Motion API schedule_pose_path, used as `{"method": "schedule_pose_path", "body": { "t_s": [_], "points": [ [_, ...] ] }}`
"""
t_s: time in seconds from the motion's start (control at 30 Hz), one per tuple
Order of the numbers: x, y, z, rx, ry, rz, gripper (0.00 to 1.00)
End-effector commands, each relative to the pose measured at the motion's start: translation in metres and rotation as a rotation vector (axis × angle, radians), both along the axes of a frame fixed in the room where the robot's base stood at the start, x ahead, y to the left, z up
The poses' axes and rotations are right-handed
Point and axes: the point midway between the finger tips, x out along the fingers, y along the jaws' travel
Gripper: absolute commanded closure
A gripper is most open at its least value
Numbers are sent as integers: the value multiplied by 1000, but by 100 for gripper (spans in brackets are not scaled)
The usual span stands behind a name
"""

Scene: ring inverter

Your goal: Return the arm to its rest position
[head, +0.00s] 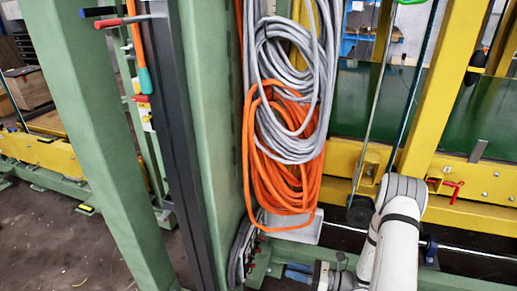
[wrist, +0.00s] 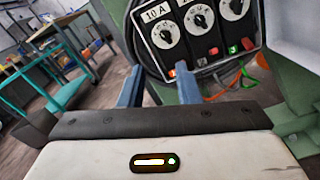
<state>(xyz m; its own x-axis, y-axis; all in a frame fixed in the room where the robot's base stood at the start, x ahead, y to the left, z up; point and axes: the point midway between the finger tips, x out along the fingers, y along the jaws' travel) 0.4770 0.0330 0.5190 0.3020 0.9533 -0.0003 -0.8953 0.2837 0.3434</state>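My arm (head: 390,250) reaches down at the lower right of the head view, its white links bent toward the lower middle. My gripper (wrist: 160,85) shows two blue fingers set apart in the wrist view, with nothing seen held between them. In the head view its blue fingers (head: 298,271) show small near the bottom edge, beside the green post. A dark panel with dials (wrist: 200,30) stands just beyond the fingertips in the wrist view. It has a "10 A" label and lit red and green switches. I cannot tell whether the fingers touch it.
Grey cable coils (head: 290,70) and orange cable coils (head: 285,165) hang on the green post (head: 210,130), above my gripper. Yellow beams (head: 440,90) and a rail stand behind my arm. In the wrist view, a teal-framed table (wrist: 60,90) and open floor lie at left.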

Motion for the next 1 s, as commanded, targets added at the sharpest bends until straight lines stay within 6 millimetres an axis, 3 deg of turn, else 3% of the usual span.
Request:
{"method": "schedule_pose_path", "body": {
  "t_s": [0.37, 0.57, 0.77, 1.0],
  "points": [
    [-8, 11, 35, -77, -85, 136, 70],
    [-18, 19, 63, -150, -162, 257, 70],
    [-41, 31, 106, -284, -305, 460, 70],
    [-85, 34, 160, -514, -544, 772, 70]
  ]
}}
